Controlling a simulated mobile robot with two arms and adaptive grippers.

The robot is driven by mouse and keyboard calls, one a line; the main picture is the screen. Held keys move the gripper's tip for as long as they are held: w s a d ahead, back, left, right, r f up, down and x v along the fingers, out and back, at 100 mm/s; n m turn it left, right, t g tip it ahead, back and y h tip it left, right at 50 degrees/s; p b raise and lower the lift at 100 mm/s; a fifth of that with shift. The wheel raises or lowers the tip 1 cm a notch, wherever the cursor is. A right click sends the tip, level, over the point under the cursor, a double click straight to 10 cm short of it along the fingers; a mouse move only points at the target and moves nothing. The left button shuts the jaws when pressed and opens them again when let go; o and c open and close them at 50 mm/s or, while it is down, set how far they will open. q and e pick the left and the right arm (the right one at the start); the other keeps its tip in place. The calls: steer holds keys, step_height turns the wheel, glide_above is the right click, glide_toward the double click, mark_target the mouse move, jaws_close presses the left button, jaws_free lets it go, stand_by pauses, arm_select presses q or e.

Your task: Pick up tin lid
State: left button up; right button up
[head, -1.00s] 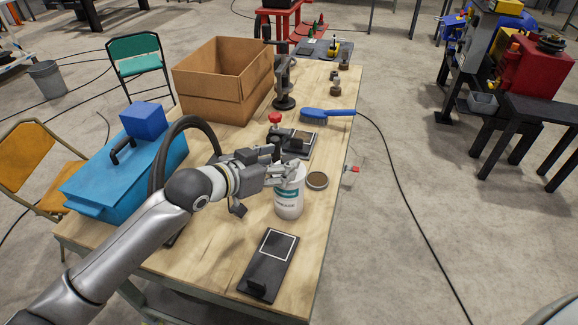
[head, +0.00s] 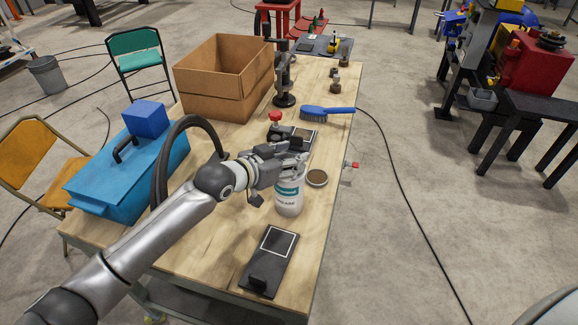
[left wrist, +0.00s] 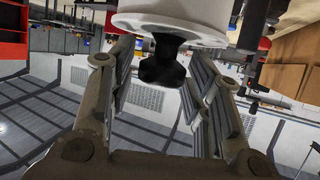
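The white tin (head: 289,198) with a teal label stands upright on the wooden table. Its lid (left wrist: 170,30) shows in the left wrist view as a white round rim with a black knob (left wrist: 162,65); that view appears upside down. In the head view my gripper mostly hides the lid. My left gripper (head: 293,157) is right at the tin's top. In the left wrist view its fingers (left wrist: 160,70) are apart, one on each side of the knob, with gaps visible; I see no firm contact. My right gripper is not in view.
A shallow round dish (head: 317,178) sits right of the tin. A black plate (head: 268,262) lies in front; a black device (head: 300,137) and blue brush (head: 328,112) lie behind. A blue toolbox (head: 110,185) and cardboard box (head: 215,85) occupy the left side. The table's right edge is close.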

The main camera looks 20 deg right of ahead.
arm_select(q)
steer(key=c, duration=0.7)
steer(key=shift+r, duration=0.15)
